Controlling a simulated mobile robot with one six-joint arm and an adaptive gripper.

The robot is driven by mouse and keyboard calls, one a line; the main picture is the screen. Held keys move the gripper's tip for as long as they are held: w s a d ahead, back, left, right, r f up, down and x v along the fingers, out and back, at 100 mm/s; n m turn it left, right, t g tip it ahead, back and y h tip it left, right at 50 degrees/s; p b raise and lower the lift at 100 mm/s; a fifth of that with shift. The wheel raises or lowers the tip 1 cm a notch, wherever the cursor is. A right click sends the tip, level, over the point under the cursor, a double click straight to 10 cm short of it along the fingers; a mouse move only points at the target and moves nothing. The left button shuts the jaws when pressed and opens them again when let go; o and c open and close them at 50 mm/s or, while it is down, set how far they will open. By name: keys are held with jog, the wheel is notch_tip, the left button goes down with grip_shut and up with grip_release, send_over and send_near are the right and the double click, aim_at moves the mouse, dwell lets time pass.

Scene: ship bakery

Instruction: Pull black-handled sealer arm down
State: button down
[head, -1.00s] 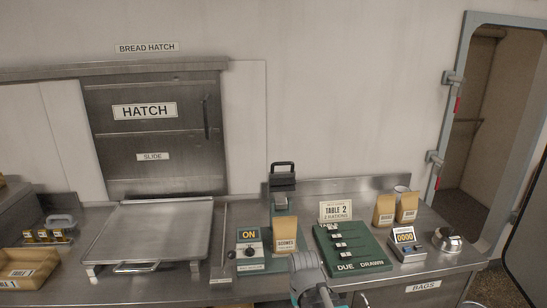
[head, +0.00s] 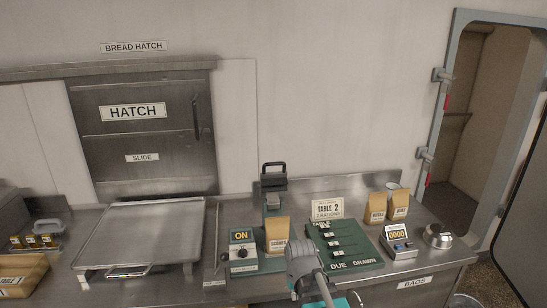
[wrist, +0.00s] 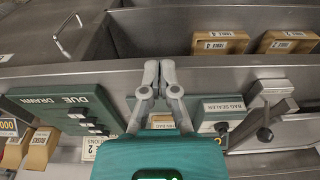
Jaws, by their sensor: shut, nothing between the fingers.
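The sealer arm (head: 273,183) stands raised at the back of the counter in the head view, with its black handle (head: 273,167) on top. A green sealer box (head: 243,252) with an "ON" display and a dial is in front and to the left. The box labelled BAG SEALER also shows in the wrist view (wrist: 220,117). A brown paper bag (head: 277,236) stands in front of the sealer arm's green post. My gripper (wrist: 160,68) is shut and empty in the wrist view, apart from the handle. In the head view my arm hides its fingertips.
A green DUE DRAWN board (head: 345,247) and a TABLE 2 card (head: 327,208) are right of the sealer. Further right are two paper bags (head: 376,208), a counter device (head: 398,243) and a round metal object (head: 438,236). A metal tray (head: 145,233) lies left.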

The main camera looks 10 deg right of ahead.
jog(key=w+r+t+p, duration=1.1)
jog(key=w+r+p, duration=0.9)
jog(key=w+r, duration=1.2)
jog(key=w, duration=0.3)
jog(key=shift+t+p, duration=0.35)
jog(key=shift+t, duration=0.05)
jog(key=shift+w+d, duration=0.1)
jog(key=shift+w, duration=0.05)
jog(key=w+f+b, duration=0.2)
jog(key=w, duration=0.1)
jog(key=w+f+b, duration=0.3)
jog(key=shift+w+f+b, duration=0.15)
jog(key=shift+f+b, duration=0.1)
jog(key=shift+b, duration=0.05)
jog(key=shift+s+f, duration=0.3)
jog(key=shift+s, duration=0.25)
jog(key=shift+s+b, duration=0.1)
jog(key=shift+b, duration=0.2)
